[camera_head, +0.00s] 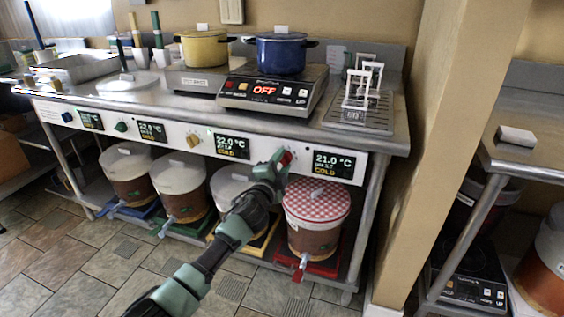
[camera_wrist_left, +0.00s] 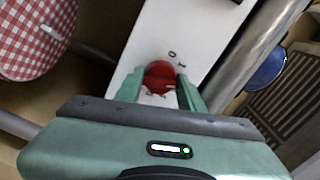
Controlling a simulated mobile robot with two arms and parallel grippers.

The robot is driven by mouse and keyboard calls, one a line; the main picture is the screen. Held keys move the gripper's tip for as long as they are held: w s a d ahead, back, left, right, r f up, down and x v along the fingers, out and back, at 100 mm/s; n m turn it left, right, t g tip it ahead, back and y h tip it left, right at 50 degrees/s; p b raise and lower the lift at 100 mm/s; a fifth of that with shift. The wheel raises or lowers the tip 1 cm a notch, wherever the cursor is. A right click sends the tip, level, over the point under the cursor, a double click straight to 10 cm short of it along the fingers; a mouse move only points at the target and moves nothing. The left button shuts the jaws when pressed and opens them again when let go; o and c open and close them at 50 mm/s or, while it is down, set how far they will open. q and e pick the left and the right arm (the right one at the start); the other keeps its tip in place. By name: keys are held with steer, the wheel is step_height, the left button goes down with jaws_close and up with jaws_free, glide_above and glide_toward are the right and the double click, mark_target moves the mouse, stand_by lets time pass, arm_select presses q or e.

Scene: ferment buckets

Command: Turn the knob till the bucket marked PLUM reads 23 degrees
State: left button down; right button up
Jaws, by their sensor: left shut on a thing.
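My left gripper (camera_head: 279,164) is shut on the red knob (camera_head: 287,157) on the white front panel. In the left wrist view the red knob (camera_wrist_left: 160,76) sits between the green fingers (camera_wrist_left: 159,86), with marks printed around it. Just right of this knob, a display (camera_head: 334,165) reads 21.0 °C with COLD in yellow below. Under it stands a bucket with a red checked cover (camera_head: 317,199) on a red mat (camera_head: 330,268). I cannot read the name PLUM on any bucket. My right gripper is not in view.
Another display (camera_head: 232,146) reads 22.0 °C, beside a yellow knob (camera_head: 193,140). Green (camera_head: 121,126) and blue (camera_head: 67,117) knobs are farther left. Several pale-lidded buckets stand below. A hot plate (camera_head: 269,92) reading OFF is above; a wall post (camera_head: 425,150) is at right.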

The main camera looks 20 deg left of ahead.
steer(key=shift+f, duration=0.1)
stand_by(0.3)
arm_select(q)
steer(key=c, duration=0.9)
jaws_free()
steer(key=shift+s, duration=0.15)
steer(key=s+p, duration=0.1)
steer(key=s, duration=0.6)
steer(key=shift+s+a, duration=0.15)
steer(key=shift+s, duration=0.1)
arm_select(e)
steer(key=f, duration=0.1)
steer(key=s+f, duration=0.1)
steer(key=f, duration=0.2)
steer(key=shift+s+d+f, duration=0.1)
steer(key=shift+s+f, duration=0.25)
